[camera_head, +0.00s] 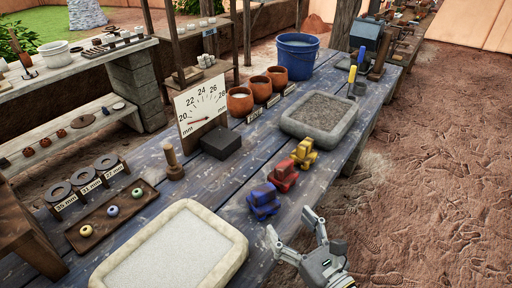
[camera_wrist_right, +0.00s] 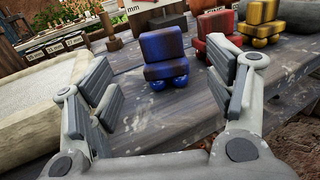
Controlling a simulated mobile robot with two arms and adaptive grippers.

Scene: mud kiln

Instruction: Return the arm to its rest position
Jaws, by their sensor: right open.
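My right gripper (camera_head: 294,237) is open and empty at the table's right edge in the head view, beside the blue toy vehicle. In the right wrist view its two fingers (camera_wrist_right: 170,97) stand wide apart with bare table between them. The blue toy vehicle (camera_head: 263,201) stands beyond the fingertips, apart from them; it also shows in the wrist view (camera_wrist_right: 163,55). A red toy vehicle (camera_head: 283,176) and a yellow one (camera_head: 304,153) stand in a row behind it. My left gripper is not in the head view.
A pale stone tray (camera_head: 236,262) lies left of the gripper on the blue-grey table (camera_head: 215,182). A grey tray (camera_head: 351,136), a blue bucket (camera_head: 296,56) and orange pots (camera_head: 240,102) stand farther back. Bare earth (camera_head: 430,190) to the right is clear.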

